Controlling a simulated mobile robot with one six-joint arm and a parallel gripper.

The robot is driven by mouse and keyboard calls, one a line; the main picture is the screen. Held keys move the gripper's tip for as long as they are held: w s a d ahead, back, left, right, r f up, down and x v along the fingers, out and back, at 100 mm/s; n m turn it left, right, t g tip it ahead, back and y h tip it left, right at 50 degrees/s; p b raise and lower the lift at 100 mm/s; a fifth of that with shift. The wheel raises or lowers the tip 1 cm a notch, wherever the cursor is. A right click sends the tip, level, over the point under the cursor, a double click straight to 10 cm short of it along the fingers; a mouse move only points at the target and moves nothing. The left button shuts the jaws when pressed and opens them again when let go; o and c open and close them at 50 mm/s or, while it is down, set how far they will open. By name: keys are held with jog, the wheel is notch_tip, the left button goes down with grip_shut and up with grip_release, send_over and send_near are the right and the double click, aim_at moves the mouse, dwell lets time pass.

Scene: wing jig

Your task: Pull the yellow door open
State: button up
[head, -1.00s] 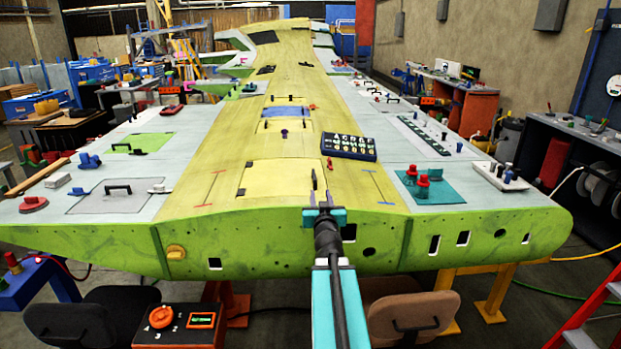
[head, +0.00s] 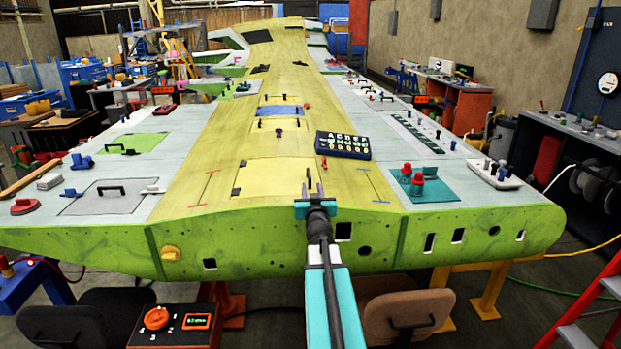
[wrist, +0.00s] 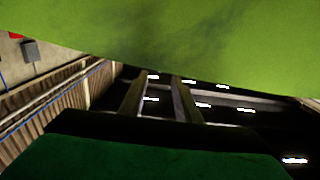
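The yellow door (head: 275,178) is a flat panel in the yellow middle strip of the wing, near its front edge, with black hinges along its left side. It looks closed, flush with the skin. My gripper (head: 314,185) is over the front edge of the wing, overlapping the door's near right corner in the head view. Its two fingers stand apart with nothing visible between them. The wrist view shows the same parted fingers (wrist: 158,98), below a bright green surface. The door's handle cannot be made out clearly; the gripper may cover it.
A dark box with rows of pale markings (head: 343,146) lies right of the door. A teal tray with red knobs (head: 425,184) is farther right. A grey panel with a black handle (head: 108,197) is on the left. Chairs (head: 408,315) stand below the front edge.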

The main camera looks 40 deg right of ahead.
aim_at(311, 180)
jog(key=shift+x, duration=4.7)
grip_shut()
jog(key=shift+d+r, duration=0.1)
jog(key=shift+d, duration=0.25)
jog(key=shift+a, duration=0.2)
jog(key=shift+d, duration=0.15)
